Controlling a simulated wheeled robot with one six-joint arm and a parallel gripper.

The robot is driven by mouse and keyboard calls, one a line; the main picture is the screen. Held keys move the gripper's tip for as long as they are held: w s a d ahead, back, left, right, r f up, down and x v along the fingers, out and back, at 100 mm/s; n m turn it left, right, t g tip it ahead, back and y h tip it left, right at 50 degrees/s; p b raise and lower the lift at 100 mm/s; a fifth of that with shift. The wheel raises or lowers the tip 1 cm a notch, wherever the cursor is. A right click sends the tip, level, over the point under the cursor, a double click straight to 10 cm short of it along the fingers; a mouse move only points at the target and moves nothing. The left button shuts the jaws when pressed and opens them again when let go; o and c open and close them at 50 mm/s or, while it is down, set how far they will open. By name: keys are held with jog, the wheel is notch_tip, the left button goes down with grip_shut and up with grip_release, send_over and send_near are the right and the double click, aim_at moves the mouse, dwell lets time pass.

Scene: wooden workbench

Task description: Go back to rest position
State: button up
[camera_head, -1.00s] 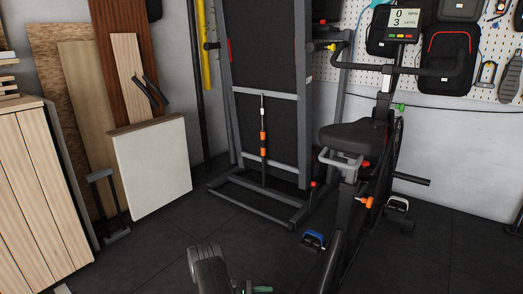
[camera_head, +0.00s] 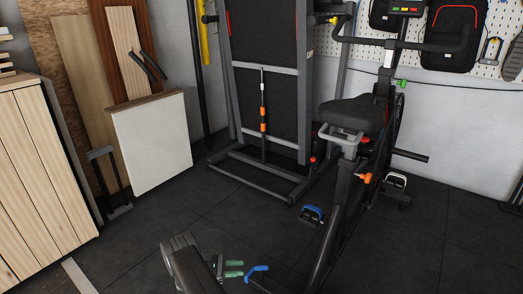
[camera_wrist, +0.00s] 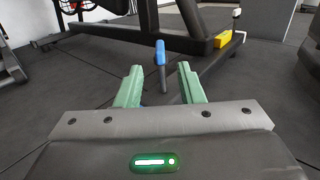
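My gripper (camera_head: 234,268) is at the bottom centre of the head view, low over the dark floor. In the wrist view, its two green fingers (camera_wrist: 160,88) stand apart with a gap between them. A blue-topped grey piece (camera_wrist: 160,54) appears beyond the fingertips, in line with the gap. A blue bent piece also shows in the head view (camera_head: 257,269), just right of the fingers. I cannot tell what it belongs to. Nothing is seen gripped.
An exercise bike (camera_head: 351,114) stands to the right of the gripper. A folded treadmill (camera_head: 264,100) is behind it. A wooden cabinet (camera_head: 36,170) and leaning boards (camera_head: 151,140) are at the left. The floor (camera_head: 125,255) left of my arm is mostly clear.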

aim_at(266, 266)
jog(key=d, duration=0.8)
jog(key=d+b, duration=0.1)
jog(key=d, duration=0.2)
jog(key=shift+w+d, duration=0.4)
jog(key=n+t, duration=0.1)
jog(key=t, duration=0.1)
jog(key=n+t+y, duration=0.1)
jog(key=n+t, duration=0.2)
jog(key=t, duration=0.1)
jog(key=shift+w+r+t+y, duration=0.1)
jog(key=shift+w+t+y, duration=0.2)
jog(key=shift+w+y, duration=0.1)
jog(key=shift+w+a+n+t+y, duration=0.15)
jog(key=shift+n+t+y, duration=0.45)
jog(key=shift+n+t, duration=0.45)
jog(key=shift+t, duration=0.35)
